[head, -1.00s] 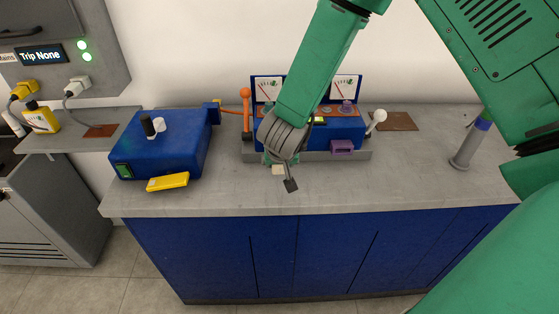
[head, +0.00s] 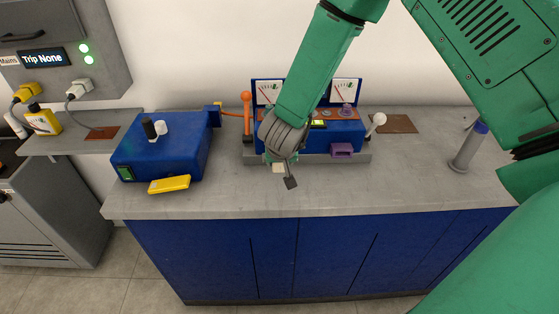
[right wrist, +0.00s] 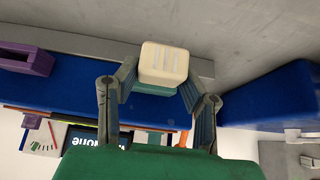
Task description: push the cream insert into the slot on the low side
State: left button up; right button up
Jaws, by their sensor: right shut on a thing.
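The cream insert (right wrist: 163,60) is a rounded block with slots in its outer face. In the right wrist view it sits between the fingertips of my right gripper (right wrist: 157,88), which is shut on it. In the head view my right gripper (head: 281,160) is at the front left of the blue meter unit (head: 333,138), and a little of the cream insert (head: 278,169) shows below it. A purple insert (head: 342,149) is at the front right of the unit; it also shows in the right wrist view (right wrist: 26,58). The low-side slot is hidden. My left gripper is not in view.
An orange lever (head: 247,112) and a white-knobbed lever (head: 377,121) flank the unit. A blue box (head: 165,145) and a yellow device (head: 169,184) lie to the left. The counter (head: 400,180) between is clear.

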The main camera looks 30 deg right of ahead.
jog(key=shift+w+d+f+p, duration=0.15)
jog(key=shift+w+d+p, duration=0.45)
jog(key=shift+w, duration=0.4)
jog(key=o, duration=1.3)
jog(key=shift+c, duration=0.2)
jog(key=shift+s+a+r, duration=0.1)
jog(key=shift+r, duration=0.25)
jog(key=v, duration=1.1)
jog(key=shift+s, duration=0.1)
jog(key=shift+f, duration=0.2)
